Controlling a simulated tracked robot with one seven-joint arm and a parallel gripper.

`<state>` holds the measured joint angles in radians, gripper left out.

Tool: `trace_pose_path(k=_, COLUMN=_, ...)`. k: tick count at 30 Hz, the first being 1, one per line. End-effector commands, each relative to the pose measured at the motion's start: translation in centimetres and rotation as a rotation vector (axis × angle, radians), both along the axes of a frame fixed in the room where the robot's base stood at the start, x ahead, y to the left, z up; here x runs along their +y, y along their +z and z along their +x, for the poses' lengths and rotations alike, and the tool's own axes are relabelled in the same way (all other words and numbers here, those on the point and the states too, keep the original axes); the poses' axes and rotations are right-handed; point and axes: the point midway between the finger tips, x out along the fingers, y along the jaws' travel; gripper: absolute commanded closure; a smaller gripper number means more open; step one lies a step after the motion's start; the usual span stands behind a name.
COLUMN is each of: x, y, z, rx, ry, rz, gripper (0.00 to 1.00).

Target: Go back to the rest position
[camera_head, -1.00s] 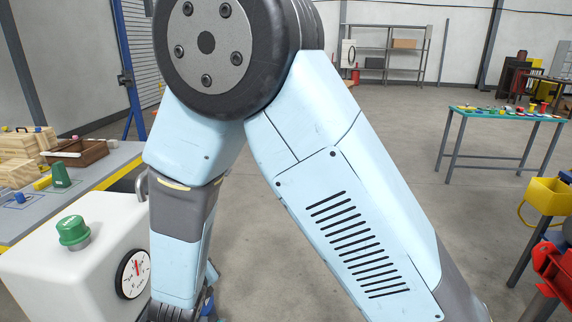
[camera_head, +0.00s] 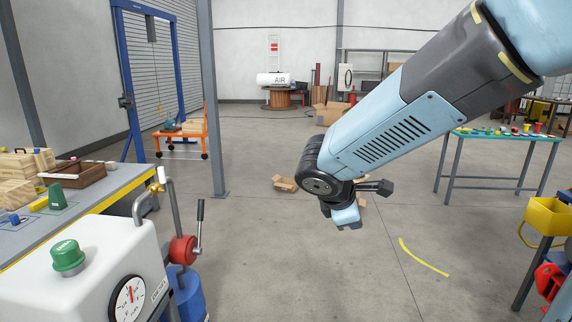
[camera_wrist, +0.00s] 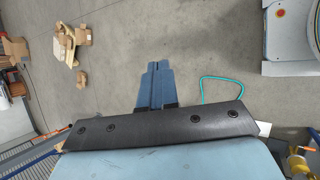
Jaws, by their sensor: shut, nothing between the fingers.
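My arm comes in from the upper right of the head view and slopes down left to its wrist end (camera_head: 345,214) over open floor. The fingers are too foreshortened there to read. In the wrist view my gripper (camera_wrist: 157,66) shows as two blue fingers side by side, shut and empty, with only floor beyond them. The arm's end stands apart from everything around it in the head view.
A white tank (camera_head: 100,265) with a green cap and gauge stands at lower left, beside a red valve (camera_head: 183,250). A workbench (camera_head: 105,190) is behind it.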

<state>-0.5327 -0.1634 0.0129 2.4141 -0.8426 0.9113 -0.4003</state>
Motion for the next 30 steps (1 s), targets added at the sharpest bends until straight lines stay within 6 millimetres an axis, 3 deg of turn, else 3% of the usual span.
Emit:
trace_pose_path(k=3, x=-2.9, y=1.6, z=-2.0, rx=-0.047, ry=-0.201, rz=0.145, gripper=1.0)
trace_pose_path(k=12, x=-7.2, y=4.6, z=-7.4, rx=-0.168, ry=-0.667, rz=0.511, gripper=1.0)
trace_pose_path(k=21, x=-8.6, y=7.3, z=-12.2, rx=-0.296, ry=-1.062, rz=0.876, gripper=1.0)
trace_pose_path(k=30, x=-8.5, y=8.5, z=-14.1, rx=-0.351, ry=-1.22, rz=1.047, gripper=1.0)
